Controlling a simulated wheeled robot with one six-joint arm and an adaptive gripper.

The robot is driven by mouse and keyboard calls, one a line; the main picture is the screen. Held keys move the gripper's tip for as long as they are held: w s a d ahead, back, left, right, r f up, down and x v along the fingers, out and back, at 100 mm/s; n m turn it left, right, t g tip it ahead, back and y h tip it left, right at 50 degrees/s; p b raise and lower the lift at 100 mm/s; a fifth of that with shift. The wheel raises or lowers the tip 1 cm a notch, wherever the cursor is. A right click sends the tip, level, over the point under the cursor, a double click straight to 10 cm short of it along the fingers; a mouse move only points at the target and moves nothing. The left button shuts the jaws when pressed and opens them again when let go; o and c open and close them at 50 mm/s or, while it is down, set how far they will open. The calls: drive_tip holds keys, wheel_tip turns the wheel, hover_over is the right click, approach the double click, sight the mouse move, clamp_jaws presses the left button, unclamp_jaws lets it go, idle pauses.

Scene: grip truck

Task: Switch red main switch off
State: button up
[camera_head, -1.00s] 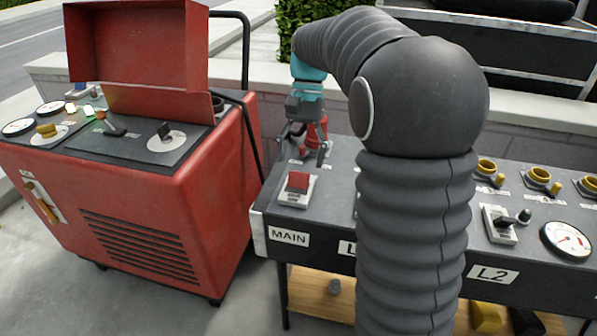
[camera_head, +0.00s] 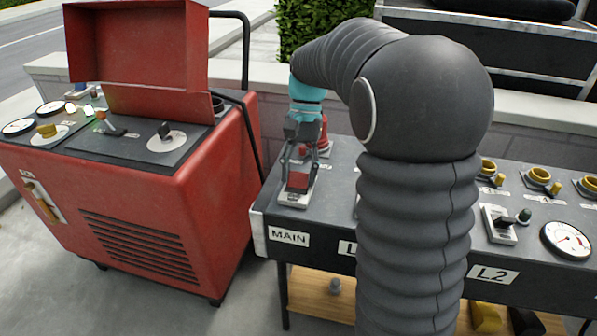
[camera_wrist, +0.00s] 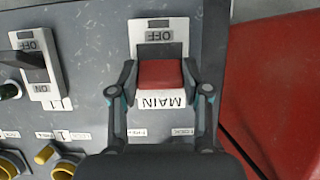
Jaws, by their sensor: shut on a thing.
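The red main switch (camera_head: 298,182) sits on a white plate at the left end of the grey panel, above the MAIN label (camera_head: 289,237). In the wrist view the red switch (camera_wrist: 160,73) lies between the two fingers, with the OFF mark on its plate visible beyond it. My gripper (camera_head: 298,186) is over the switch with one finger on each side, shut on it. It also shows in the wrist view (camera_wrist: 160,92). The fingers partly cover the switch's sides.
A red machine (camera_head: 130,200) with an open lid stands left of the panel. A red fitting (camera_head: 322,135) is just behind my gripper. In the wrist view a black OFF/ON switch (camera_wrist: 33,65) and yellow-ringed sockets (camera_wrist: 12,162) are to the left.

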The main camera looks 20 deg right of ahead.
drive_tip(key=t+b, duration=0.1)
drive_tip(key=s+t+h+b, duration=0.1)
drive_tip(key=t+b, duration=0.1)
drive_tip(key=a+t+h+b, duration=0.1)
drive_tip(key=b, duration=0.1)
drive_tip(key=shift+s+f, duration=0.1)
drive_tip(key=shift+s, duration=0.2)
drive_tip(key=shift+s+a+t+h+b, duration=0.15)
drive_tip(key=shift+s+t+h+b, duration=0.1)
drive_tip(key=shift+t+h+b, duration=0.6)
drive_tip(key=shift+b, duration=0.3)
drive_tip(key=o, duration=1.2)
drive_tip(key=shift+c, duration=0.2)
drive_tip(key=shift+r, duration=0.25)
drive_tip(key=v, duration=1.1)
drive_tip(key=shift+s+r, duration=0.25)
drive_tip(key=shift+r, duration=0.1)
